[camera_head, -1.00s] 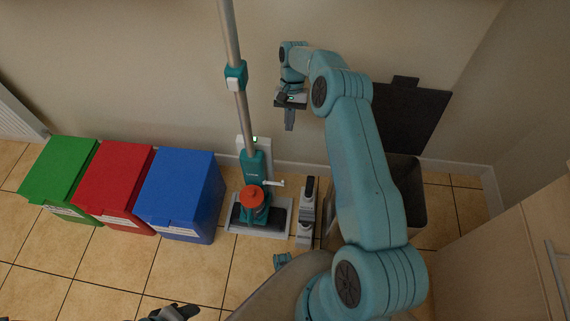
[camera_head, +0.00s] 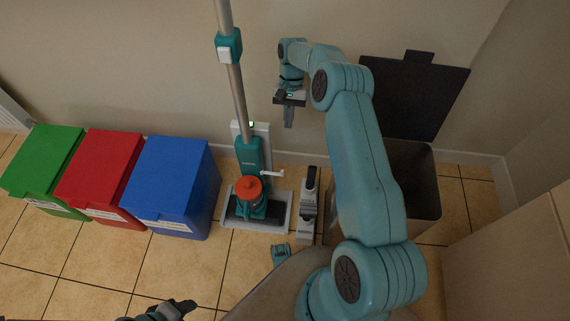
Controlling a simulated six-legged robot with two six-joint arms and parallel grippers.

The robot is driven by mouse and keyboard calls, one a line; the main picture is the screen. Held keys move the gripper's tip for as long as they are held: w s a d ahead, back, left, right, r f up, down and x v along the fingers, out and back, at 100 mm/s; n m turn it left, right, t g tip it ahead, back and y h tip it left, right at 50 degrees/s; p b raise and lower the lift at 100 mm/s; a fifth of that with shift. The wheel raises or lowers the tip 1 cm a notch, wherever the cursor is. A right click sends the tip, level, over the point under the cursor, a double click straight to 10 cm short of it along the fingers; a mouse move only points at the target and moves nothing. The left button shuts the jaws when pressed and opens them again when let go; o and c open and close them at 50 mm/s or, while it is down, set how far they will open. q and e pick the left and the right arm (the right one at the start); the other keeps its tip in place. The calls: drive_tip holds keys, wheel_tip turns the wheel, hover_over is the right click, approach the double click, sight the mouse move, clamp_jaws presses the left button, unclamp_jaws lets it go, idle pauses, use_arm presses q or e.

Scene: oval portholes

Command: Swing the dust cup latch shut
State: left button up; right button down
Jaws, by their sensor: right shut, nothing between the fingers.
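A teal upright vacuum (camera_head: 249,152) stands on its dock by the wall, its grey tube rising up the picture. Its dust cup (camera_head: 251,203) has an orange top. A small white lever, seemingly the latch (camera_head: 272,174), sticks out to the right above the cup, apart from it. My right gripper (camera_head: 289,121) is shut and empty, pointing down, above and right of the lever in the picture and not touching it. My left gripper (camera_head: 183,307) shows only partly at the bottom edge, far from the vacuum; its jaw state is unclear.
Green (camera_head: 44,165), red (camera_head: 98,172) and blue (camera_head: 171,182) bins stand left of the vacuum. A narrow grey-and-black stand (camera_head: 308,210) is close on its right. A dark open-lidded bin (camera_head: 424,185) stands behind my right arm.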

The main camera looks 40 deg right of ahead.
use_arm(q)
drive_tip(key=shift+a+f+b, duration=0.1)
drive_tip(key=shift+f+b, duration=0.25)
drive_tip(key=shift+f, duration=0.5)
use_arm(e)
drive_tip(key=shift+f, duration=0.9)
drive_tip(key=shift+r, duration=0.1)
use_arm(q)
drive_tip(key=f+b, duration=0.2)
drive_tip(key=w+f+b, duration=0.1)
drive_tip(key=b, duration=0.1)
drive_tip(key=shift+a+f, duration=0.35)
use_arm(e)
drive_tip(key=s+a+f, duration=0.4)
drive_tip(key=a+f, duration=0.2)
drive_tip(key=f, duration=0.3)
drive_tip(key=shift+s+f, duration=0.15)
drive_tip(key=shift+s, duration=0.2)
use_arm(q)
drive_tip(key=shift+r, duration=0.1)
drive_tip(key=shift+s+r, duration=0.15)
drive_tip(key=shift+r, duration=0.05)
use_arm(e)
drive_tip(key=shift+s+a+m, duration=0.15)
drive_tip(key=shift+s+m, duration=0.1)
drive_tip(key=shift+m, duration=0.15)
